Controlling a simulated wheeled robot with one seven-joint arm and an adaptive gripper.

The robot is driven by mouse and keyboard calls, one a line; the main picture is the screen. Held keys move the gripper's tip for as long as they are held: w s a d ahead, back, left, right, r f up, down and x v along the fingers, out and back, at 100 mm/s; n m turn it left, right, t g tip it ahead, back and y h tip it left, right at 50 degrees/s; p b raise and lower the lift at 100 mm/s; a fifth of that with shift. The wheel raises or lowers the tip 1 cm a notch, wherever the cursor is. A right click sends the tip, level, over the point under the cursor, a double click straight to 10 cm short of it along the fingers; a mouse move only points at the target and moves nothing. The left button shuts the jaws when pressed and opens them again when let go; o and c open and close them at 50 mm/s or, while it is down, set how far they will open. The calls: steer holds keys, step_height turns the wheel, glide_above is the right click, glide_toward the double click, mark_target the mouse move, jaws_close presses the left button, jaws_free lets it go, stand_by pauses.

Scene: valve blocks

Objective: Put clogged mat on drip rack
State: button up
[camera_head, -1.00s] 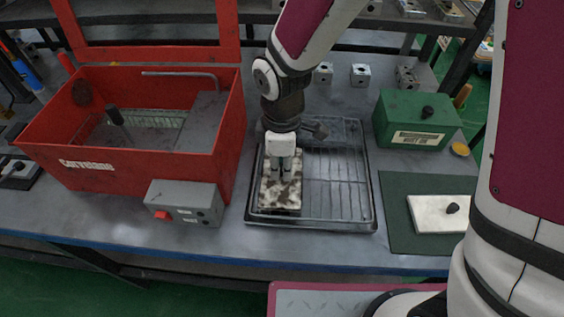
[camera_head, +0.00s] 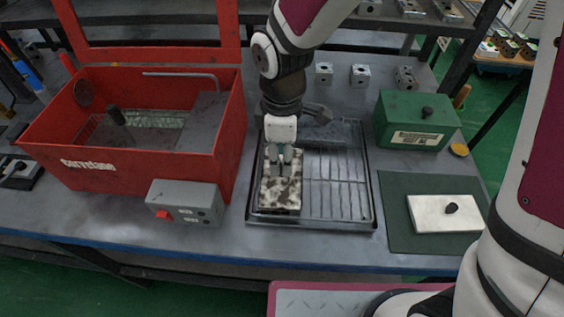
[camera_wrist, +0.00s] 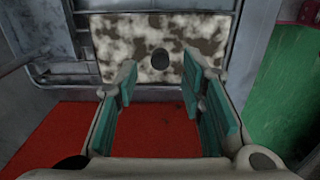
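The clogged mat (camera_head: 281,195), a pale slab with dark brown blotches, lies flat on the left part of the drip rack (camera_head: 341,190), a dark tray with a wire grid. My gripper (camera_head: 279,172) is just above the mat. In the wrist view the gripper (camera_wrist: 159,82) is open, its teal pads wide apart and nothing between them. The mat (camera_wrist: 120,48) shows beyond the fingertips there, with its round dark knob (camera_wrist: 160,60) uncovered and apart from the pads.
A red open tank (camera_head: 140,165) stands at the left, with a grey control box (camera_head: 185,203) in front. At the right are a green box (camera_head: 415,120) and a white mat with a knob (camera_head: 430,212) on a dark green sheet (camera_head: 405,240). Metal blocks (camera_head: 360,75) stand behind.

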step_height(320, 180, up, 8)
steer(key=s+d+r+m+t, duration=0.2)
steer(key=s+d+r+m, duration=0.2)
steer(key=d+r+m, duration=0.6)
steer(key=s+d+r+m+t, duration=0.1)
steer(key=s+d+m, duration=0.6)
steer(key=s+d, duration=0.4)
steer(key=shift+s+r+m+t+p, duration=0.2)
steer(key=shift+s+m+t+p, duration=0.1)
steer(key=shift+s, duration=0.1)
step_height(320, 180, up, 3)
steer(key=shift+r+t+p, duration=0.1)
steer(key=shift+t+p, duration=0.2)
steer(key=shift+p, duration=0.9)
